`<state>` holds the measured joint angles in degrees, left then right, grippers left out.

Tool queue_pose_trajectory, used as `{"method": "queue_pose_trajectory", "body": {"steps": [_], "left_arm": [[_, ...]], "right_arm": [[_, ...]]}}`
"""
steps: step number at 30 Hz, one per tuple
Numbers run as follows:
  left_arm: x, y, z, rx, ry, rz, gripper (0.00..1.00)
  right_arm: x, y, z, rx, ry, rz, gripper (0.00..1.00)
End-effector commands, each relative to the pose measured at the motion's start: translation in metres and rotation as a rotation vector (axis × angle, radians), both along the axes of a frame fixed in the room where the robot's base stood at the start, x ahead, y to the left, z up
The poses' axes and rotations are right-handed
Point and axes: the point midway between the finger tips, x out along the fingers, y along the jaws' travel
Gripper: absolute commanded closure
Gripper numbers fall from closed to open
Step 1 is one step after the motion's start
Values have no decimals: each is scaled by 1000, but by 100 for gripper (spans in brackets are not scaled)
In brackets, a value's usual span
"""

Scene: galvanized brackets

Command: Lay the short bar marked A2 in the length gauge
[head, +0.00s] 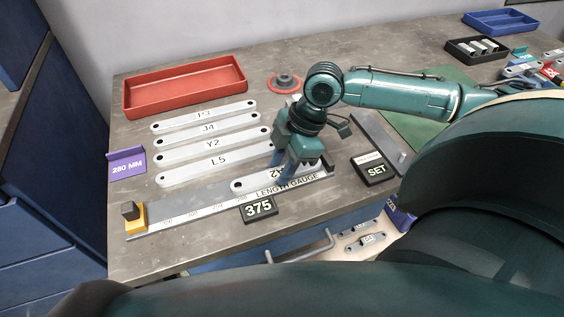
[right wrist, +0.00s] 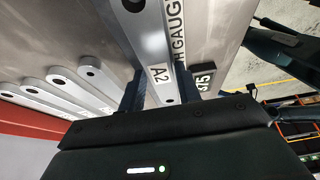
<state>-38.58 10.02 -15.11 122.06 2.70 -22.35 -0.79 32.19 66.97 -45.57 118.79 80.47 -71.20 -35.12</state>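The short bar A2 (head: 240,185) is a pale metal bar with a hole at its rounded end. It lies over the right part of the length gauge (head: 185,209), running along it; I cannot tell whether it rests fully down. My right gripper (head: 289,174) points down over the bar's lettered part and hides some of it. In the right wrist view, the A2 bar (right wrist: 147,35) sits between the two fingers (right wrist: 160,88), which appear to press its sides. The gauge has a yellow and black stop (head: 133,216) at its left end. My left gripper is not in view.
Several longer bars, including L5 (head: 200,165) and Y2 (head: 190,148), lie behind the gauge. A 375 plate (head: 258,208) stands in front and a SET plate (head: 375,170) to the right. A red tray (head: 185,88), purple 280 MM sign (head: 127,164) and red round object (head: 285,83) are nearby.

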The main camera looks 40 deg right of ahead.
Motion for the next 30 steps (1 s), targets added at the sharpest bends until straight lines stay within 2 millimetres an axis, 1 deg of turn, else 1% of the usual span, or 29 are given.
{"method": "queue_pose_trajectory", "body": {"steps": [1, 7, 14, 17, 20, 30], "left_arm": [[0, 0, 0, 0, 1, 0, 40], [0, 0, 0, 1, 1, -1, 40], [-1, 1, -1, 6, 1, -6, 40], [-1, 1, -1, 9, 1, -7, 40], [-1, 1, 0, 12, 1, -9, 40], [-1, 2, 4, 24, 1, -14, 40]], "right_arm": [[0, 0, 0, 1, 0, 0, 62], [0, 0, 0, 0, 0, 0, 46], [0, 0, 0, -1, 1, 0, 46], [0, -3, 5, -1, -1, 0, 46], [-1, -8, 18, -3, -1, -1, 46], [-8, -36, 87, -3, -2, -2, 46]]}}
